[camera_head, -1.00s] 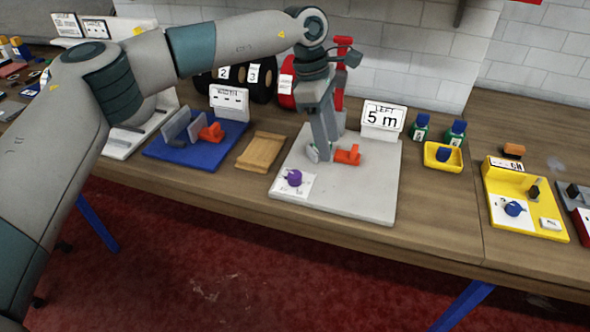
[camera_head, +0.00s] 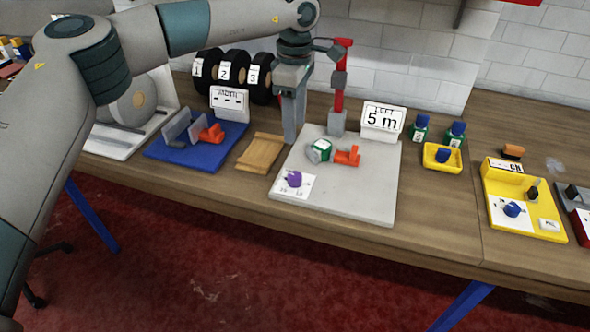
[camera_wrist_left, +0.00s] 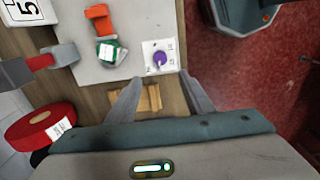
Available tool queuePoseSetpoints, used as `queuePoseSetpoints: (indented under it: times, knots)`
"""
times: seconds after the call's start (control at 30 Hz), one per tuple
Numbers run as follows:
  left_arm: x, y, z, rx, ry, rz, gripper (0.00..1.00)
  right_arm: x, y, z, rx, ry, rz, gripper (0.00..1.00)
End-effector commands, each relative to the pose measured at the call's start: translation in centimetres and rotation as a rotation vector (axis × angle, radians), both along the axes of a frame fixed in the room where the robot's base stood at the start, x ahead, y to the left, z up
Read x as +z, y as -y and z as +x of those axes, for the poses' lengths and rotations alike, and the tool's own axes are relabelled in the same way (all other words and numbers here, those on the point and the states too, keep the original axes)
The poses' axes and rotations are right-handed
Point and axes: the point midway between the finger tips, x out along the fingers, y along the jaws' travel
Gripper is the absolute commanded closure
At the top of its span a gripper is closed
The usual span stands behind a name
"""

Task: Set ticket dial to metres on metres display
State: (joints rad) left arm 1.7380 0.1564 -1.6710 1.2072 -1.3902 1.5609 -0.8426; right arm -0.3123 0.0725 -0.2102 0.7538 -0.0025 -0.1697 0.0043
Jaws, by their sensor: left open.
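The metres display (camera_head: 382,118) stands at the back right of a grey plate (camera_head: 350,205) and reads "LEFT 5 m". A purple dial (camera_head: 294,178) sits on a white marked card at the plate's front left; it also shows in the wrist view (camera_wrist_left: 160,58). A blue dial (camera_head: 513,209) sits on a white card on the yellow station (camera_head: 550,232) at the right, whose small display (camera_head: 505,165) is hard to read. I cannot tell which dial is the ticket dial. My left gripper (camera_head: 292,138) is open and empty by the plate's back left, pointing down; its fingers (camera_wrist_left: 163,85) are spread.
A green and white piece (camera_head: 320,150) and an orange block (camera_head: 347,156) are on the plate. A red post (camera_head: 340,85) stands behind. A wooden tray (camera_head: 260,153) and blue station (camera_head: 195,155) lie left. A yellow tray (camera_head: 443,160) and two green bottles lie between plate and yellow station.

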Motion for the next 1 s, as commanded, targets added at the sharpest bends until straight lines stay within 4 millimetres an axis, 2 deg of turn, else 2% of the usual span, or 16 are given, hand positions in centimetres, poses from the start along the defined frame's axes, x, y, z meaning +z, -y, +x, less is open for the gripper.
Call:
queuePoseSetpoints:
  times: [0.17, 0.3, 0.43, 0.8, 1.0]
  knots:
    - [-2.3, 0.0, -0.1, -0.001, -0.003, 0.002, 0.53, 0.3, 0.7, -1.9, -0.001, -0.045, -0.012, 0.69]
    - [-4.5, 0.0, -0.1, -0.001, -0.003, 0.001, 0.53, 0.1, 2.4, -5.4, -0.007, -0.126, -0.04, 0.69]
    - [-6.7, 0.0, -0.1, -0.001, -0.003, 0.002, 0.53, 0.4, 3.2, -7.5, -0.009, -0.174, -0.054, 0.69]
    - [-12.9, 0.0, -0.1, 0.0, -0.002, 0.002, 0.53, 2.6, 2.9, -7.2, -0.008, -0.168, -0.05, 0.69]
    - [-14.9, 0.0, 0.0, 0.0, -0.001, 0.0, 0.53, 3.1, 2.9, -7.2, -0.008, -0.167, -0.05, 0.69]
